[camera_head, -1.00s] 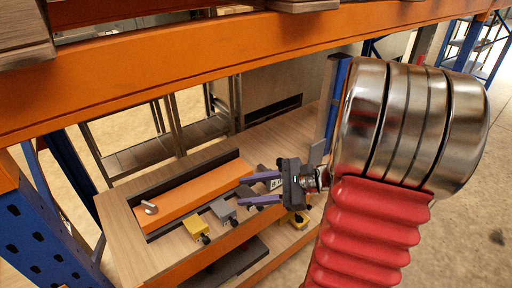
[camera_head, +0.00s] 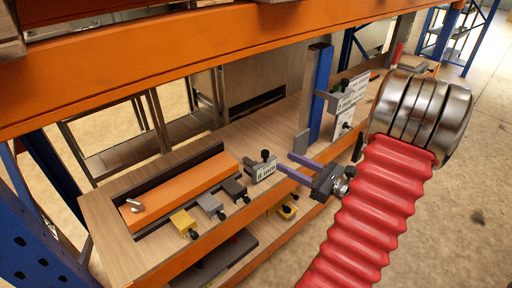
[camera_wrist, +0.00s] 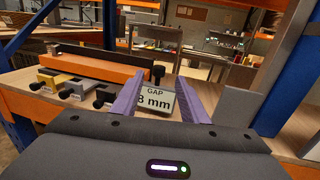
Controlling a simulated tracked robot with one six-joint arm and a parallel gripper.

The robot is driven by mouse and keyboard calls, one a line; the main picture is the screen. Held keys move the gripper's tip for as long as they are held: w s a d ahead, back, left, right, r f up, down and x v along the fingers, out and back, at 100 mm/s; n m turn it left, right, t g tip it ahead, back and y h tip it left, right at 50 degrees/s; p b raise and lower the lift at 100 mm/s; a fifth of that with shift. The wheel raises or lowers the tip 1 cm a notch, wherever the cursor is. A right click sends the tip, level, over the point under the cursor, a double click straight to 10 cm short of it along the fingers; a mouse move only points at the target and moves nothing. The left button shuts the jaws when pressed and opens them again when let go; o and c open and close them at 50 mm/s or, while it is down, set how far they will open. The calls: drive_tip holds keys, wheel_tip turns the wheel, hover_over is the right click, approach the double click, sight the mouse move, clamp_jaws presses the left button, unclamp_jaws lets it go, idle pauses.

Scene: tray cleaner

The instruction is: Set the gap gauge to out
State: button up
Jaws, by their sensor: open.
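The gap gauge (camera_head: 262,170) is a small light block with a black knob on top, standing on the wooden shelf right of the coloured blocks. In the wrist view its face (camera_wrist: 155,101) reads "GAP 8 mm". My gripper (camera_head: 285,162) is open, its two purple fingers pointing at the gauge from the right. In the wrist view the gauge shows between the fingers of my gripper (camera_wrist: 159,75). I cannot tell whether either finger touches it.
An orange tray (camera_head: 180,188) with a dark back wall lies at left, with small pale pieces on it. Yellow, grey and black blocks (camera_head: 184,222) with knobs line its front. A blue post (camera_head: 321,92) and another labelled device (camera_head: 345,100) stand to the right. An orange beam (camera_head: 200,72) crosses above.

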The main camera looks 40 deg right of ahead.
drive_tip(key=x, duration=1.3)
drive_tip(key=shift+w, duration=0.35)
drive_tip(key=shift+c, duration=0.4)
clamp_jaws()
